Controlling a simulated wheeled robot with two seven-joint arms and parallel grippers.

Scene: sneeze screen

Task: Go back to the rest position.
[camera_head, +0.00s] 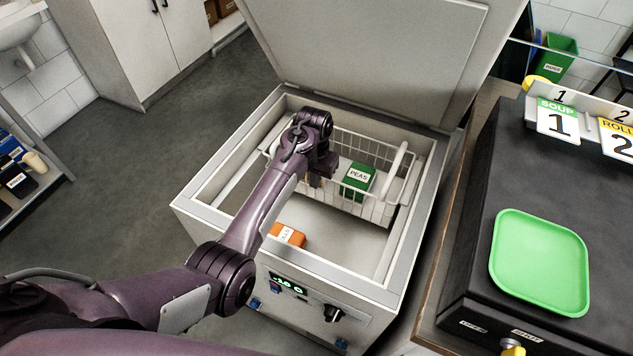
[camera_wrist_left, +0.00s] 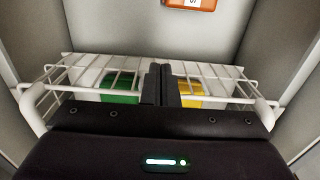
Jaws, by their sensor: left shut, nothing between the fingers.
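My left arm reaches from the lower left of the head view over the open chest freezer (camera_head: 190,205). My left gripper (camera_head: 316,180) is over the freezer's opening, near the left part of a white wire basket (camera_head: 375,212). In the left wrist view its two dark fingers (camera_wrist_left: 160,85) are together with nothing between them, over the basket (camera_wrist_left: 75,68). A green box marked PEAS (camera_head: 357,181) is in the basket. The wrist view shows green (camera_wrist_left: 118,88) and yellow (camera_wrist_left: 188,95) items beneath the wires. My right gripper is not in view.
An orange box (camera_head: 289,235) lies inside the freezer near its front wall. The freezer lid (camera_head: 385,50) stands raised behind. At right, a dark counter (camera_head: 465,235) holds a green tray (camera_head: 540,262) and numbered signs. Open floor (camera_head: 130,170) lies at left.

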